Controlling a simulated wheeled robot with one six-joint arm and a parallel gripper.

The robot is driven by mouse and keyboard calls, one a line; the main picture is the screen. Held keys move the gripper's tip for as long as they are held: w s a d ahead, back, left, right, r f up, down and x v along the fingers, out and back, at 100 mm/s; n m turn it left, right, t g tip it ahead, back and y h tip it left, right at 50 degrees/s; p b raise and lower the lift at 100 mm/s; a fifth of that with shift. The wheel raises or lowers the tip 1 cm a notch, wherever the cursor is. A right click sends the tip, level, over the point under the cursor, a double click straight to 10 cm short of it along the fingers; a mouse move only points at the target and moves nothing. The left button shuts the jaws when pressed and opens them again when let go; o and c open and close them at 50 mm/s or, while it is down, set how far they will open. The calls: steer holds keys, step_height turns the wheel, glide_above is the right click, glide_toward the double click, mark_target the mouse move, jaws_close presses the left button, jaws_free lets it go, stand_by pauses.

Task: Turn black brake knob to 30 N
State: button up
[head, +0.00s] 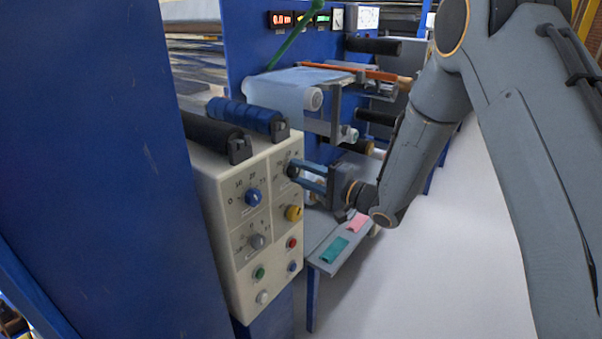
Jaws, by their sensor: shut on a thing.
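A cream control panel (232,262) with several knobs and buttons faces right on the blue machine. My gripper (293,171) reaches in from the right at the panel's upper right dial (280,163). Its fingers are shut on a dark knob there, which they mostly hide. I cannot read the value the knob points to, because the scale is small and partly covered. A blue knob (254,197) sits to the left, a yellow knob (294,213) below, and a grey knob (257,241) at lower left.
Red (292,243), green (259,273), blue and white buttons sit low on the panel. A black roller (212,133) and a blue roller (240,113) lie above it. A small shelf with a teal piece (335,250) and a pink piece (356,223) stands below my gripper. The floor at right is clear.

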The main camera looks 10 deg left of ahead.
steer(key=o, duration=1)
steer(key=shift+o, duration=0.2)
steer(key=shift+d, duration=0.15)
steer(key=b+v, duration=0.2)
steer(key=v, duration=0.5)
steer(key=shift+s+d, duration=0.15)
steer(key=shift+d, duration=0.1)
